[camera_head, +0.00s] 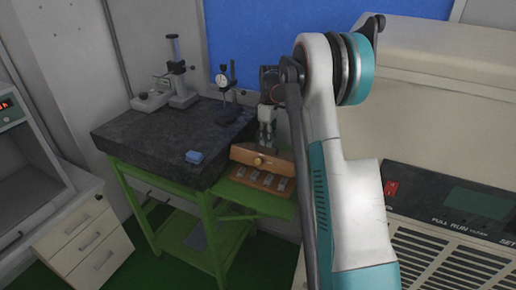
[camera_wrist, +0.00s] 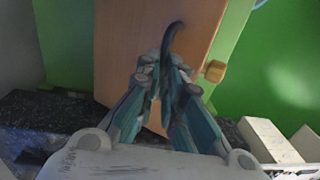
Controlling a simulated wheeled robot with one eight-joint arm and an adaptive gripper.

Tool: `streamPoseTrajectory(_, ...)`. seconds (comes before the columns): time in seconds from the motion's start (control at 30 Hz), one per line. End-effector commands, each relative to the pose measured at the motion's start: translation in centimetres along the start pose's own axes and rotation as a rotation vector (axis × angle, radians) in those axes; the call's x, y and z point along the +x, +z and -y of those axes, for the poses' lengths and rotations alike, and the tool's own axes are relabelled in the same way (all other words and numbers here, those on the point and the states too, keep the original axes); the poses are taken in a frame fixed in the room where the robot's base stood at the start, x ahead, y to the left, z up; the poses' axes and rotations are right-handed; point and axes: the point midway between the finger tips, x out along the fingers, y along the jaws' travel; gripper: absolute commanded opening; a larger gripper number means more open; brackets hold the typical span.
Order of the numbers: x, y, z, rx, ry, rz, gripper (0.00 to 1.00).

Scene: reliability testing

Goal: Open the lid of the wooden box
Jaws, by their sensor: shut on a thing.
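The wooden box (camera_head: 276,190) sits on the green shelf beside the dark stone plate. Its lid (camera_head: 243,155) is raised and tilted, with a gap above the lower part, where several small metallic pieces show. A yellow knob (camera_head: 257,161) is on the lid's front. In the wrist view, the lid (camera_wrist: 120,45) fills the middle as a flat wooden panel, with the knob (camera_wrist: 215,71) at its right edge. My gripper (camera_head: 266,142) is above the lid. Its fingers (camera_wrist: 165,70) are closed around a dark curved handle (camera_wrist: 172,35) on the lid; the exact contact is partly hidden.
A large beige machine (camera_head: 440,110) stands close on the right. A white drawer cabinet (camera_head: 85,240) is at lower left.

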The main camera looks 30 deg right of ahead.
Motion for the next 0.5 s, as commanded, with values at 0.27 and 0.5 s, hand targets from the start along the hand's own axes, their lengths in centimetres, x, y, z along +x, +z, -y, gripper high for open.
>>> streamPoseTrajectory(0.27,-0.7,0.1,-2.6,0.002,0.008,0.0,0.0)
streamPoseTrajectory(0.5,-0.8,0.1,-3.4,0.003,0.009,0.0,0.0)
